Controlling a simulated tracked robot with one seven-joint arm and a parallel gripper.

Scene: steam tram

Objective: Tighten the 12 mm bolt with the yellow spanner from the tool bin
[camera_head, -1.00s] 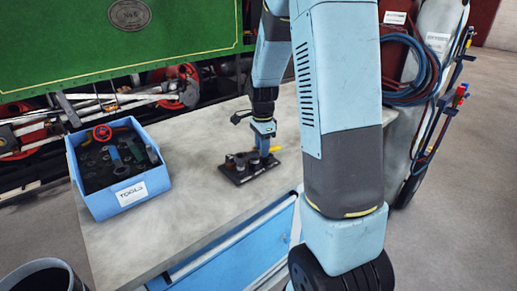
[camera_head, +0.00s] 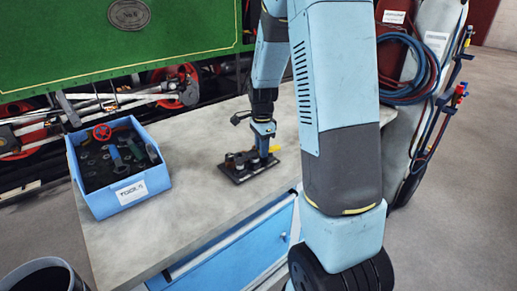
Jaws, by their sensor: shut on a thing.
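My gripper (camera_head: 263,148) points down over the right part of a small dark plate (camera_head: 240,178) on the bench. It is shut on the yellow spanner (camera_head: 274,149), of which only a short yellow end shows to the right of the fingers. Several dark bolt heads or fittings (camera_head: 238,160) stand on the plate. The spanner's jaw end is hidden by the gripper, so I cannot tell whether it sits on a bolt, or which bolt is the 12 mm one. The blue tool bin (camera_head: 95,204), labelled TOOLS, stands on the left of the bench with several tools in it.
The grey bench top (camera_head: 165,227) is clear between bin and plate. The green tram (camera_head: 60,45) with its rods and red wheels stands behind. A trolley with gas cylinders and hoses (camera_head: 425,80) stands at the right. A dark round bucket (camera_head: 45,275) is at the lower left.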

